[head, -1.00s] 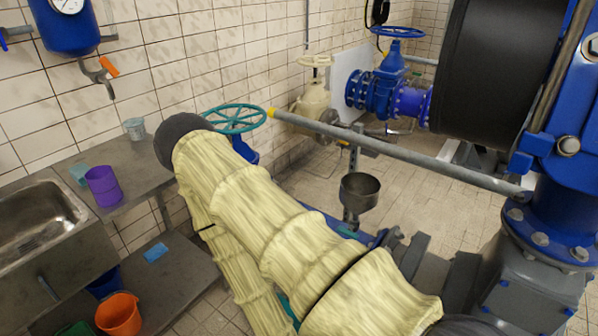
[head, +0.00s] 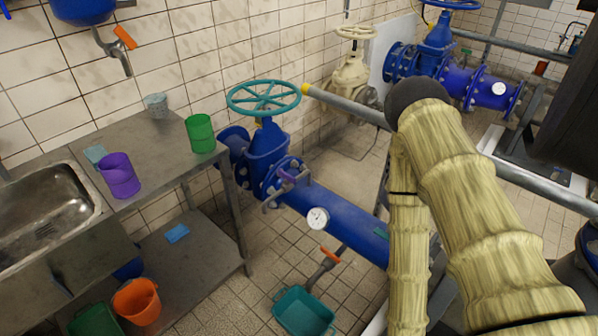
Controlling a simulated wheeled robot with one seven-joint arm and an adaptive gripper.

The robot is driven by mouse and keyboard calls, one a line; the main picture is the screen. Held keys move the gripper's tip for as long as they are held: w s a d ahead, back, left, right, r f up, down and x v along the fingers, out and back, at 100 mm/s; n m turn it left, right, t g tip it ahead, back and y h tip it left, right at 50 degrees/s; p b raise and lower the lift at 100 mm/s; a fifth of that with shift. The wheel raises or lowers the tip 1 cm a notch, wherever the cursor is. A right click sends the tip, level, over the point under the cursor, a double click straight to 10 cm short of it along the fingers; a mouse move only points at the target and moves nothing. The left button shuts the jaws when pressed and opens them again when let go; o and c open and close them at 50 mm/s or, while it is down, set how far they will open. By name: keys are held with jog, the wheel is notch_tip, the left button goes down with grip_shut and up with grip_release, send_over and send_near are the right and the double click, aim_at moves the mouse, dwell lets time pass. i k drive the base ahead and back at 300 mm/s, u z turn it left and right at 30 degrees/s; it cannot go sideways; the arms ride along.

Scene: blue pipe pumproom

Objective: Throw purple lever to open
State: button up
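My arm, in a cream cover with a dark rounded joint, rises on the right of the view, apart from the lever. My gripper is not visible in the head view.
A metal table (head: 150,148) with a sink stands at left, bearing a purple cup (head: 119,175) and a green cup (head: 200,133). A pressure gauge (head: 317,218) and an orange-handled tap (head: 329,257) are on the pipe. A teal tub (head: 304,312) lies on the floor below.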

aim_at(288, 178)
jog(key=u, duration=0.05)
jog(key=k, duration=0.6)
jog(key=u, duration=0.6)
jog(key=i, duration=1.3)
jog(key=u, duration=0.1)
